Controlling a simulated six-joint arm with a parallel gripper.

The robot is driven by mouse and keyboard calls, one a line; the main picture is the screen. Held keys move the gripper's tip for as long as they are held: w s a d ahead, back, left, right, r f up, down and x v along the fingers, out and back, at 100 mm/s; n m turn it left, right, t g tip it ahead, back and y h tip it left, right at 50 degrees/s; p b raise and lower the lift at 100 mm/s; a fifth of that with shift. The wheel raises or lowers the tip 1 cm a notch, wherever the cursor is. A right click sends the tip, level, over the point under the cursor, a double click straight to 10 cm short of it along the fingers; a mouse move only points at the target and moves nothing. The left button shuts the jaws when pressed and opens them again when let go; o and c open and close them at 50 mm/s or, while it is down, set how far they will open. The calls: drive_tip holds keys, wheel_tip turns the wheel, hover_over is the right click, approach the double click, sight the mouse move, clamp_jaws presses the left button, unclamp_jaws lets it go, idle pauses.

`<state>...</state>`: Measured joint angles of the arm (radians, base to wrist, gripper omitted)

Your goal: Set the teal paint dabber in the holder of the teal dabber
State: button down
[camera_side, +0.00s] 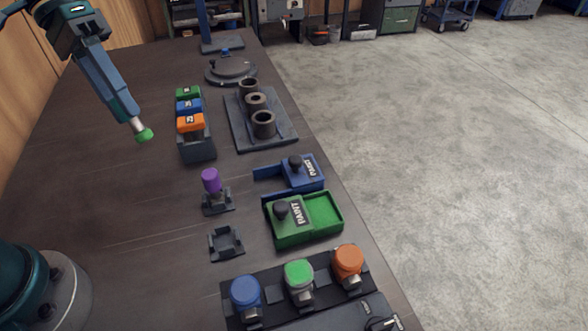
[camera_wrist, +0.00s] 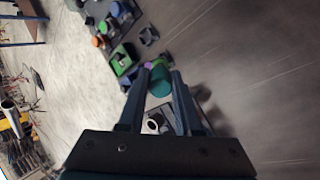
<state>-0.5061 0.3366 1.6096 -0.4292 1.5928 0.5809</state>
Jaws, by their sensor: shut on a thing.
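My gripper (camera_side: 134,116) is at the upper left in the side view, raised and tilted. It is shut on the teal paint dabber (camera_side: 144,135), whose pale shaft ends in a teal-green head pointing down and right. In the wrist view the teal head (camera_wrist: 160,82) shows between the fingers (camera_wrist: 160,72). An empty dark square holder (camera_side: 226,243) stands on the table in front of the purple dabber, well away from my gripper. It also shows in the wrist view (camera_wrist: 148,36). The purple dabber (camera_side: 211,180) stands upright in a similar holder (camera_side: 217,203).
Green (camera_side: 320,225) and blue (camera_side: 303,173) paint boxes stand right of the holders. A rack (camera_side: 272,310) with blue, green and orange knobs is in front. Coloured blocks (camera_side: 190,122) and a plate with pipe rings (camera_side: 285,128) stand behind. The table's left part is clear.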

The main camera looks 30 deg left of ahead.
drive_tip(key=d+f+m+g+y, duration=0.1)
drive_tip(key=d+f+m+y, duration=0.35)
drive_tip(key=d, duration=0.35)
drive_tip(key=m+t+y, duration=0.2)
drive_tip(key=m, duration=0.6)
hover_over(224, 242)
drive_tip(key=shift+f+n, duration=0.25)
drive_tip(key=shift+f, duration=1.45)
drive_tip(key=shift+f, duration=1.2)
drive_tip(key=shift+f, duration=1.1)
